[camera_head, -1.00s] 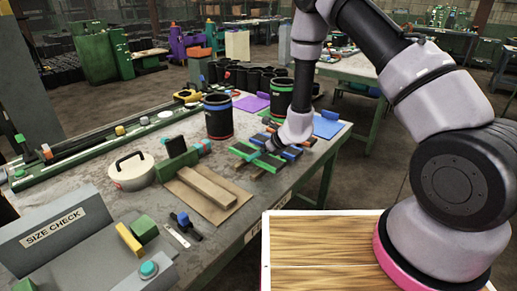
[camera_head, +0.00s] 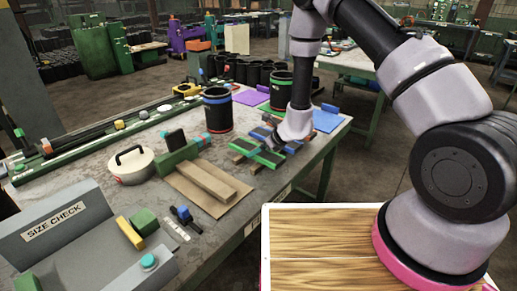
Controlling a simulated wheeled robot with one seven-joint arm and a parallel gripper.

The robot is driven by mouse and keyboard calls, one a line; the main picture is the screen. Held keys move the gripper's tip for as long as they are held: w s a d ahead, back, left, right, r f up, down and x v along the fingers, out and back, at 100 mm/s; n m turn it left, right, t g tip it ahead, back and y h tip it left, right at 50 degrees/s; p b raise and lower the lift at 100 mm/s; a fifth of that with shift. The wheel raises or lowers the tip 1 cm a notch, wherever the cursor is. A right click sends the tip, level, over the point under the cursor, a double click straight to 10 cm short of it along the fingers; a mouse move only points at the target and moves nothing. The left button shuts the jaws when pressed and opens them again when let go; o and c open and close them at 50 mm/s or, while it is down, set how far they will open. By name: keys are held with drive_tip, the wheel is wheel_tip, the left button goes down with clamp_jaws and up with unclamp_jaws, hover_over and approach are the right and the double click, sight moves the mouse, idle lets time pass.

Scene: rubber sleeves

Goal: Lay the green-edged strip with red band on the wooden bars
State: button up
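My gripper (camera_head: 272,146) is low over a group of green and blue strips on the workbench, and its fingertips are too small and covered to read. A green strip (camera_head: 271,159) lies just in front of it, and another green piece (camera_head: 244,144) lies to its left. A blue strip (camera_head: 292,147) shows at its right. Short wooden bars (camera_head: 239,158) show partly under the strips. I cannot make out a red band on any strip.
Black sleeves stand behind: one with a blue edge and red band (camera_head: 217,109), one with a green edge (camera_head: 280,91). A round lidded pot (camera_head: 131,166), a green block (camera_head: 178,157) and the size-check stand (camera_head: 55,223) are at the left. A blue mat (camera_head: 327,119) lies right.

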drive_tip(key=shift+f, duration=0.1)
drive_tip(key=o, duration=1.3)
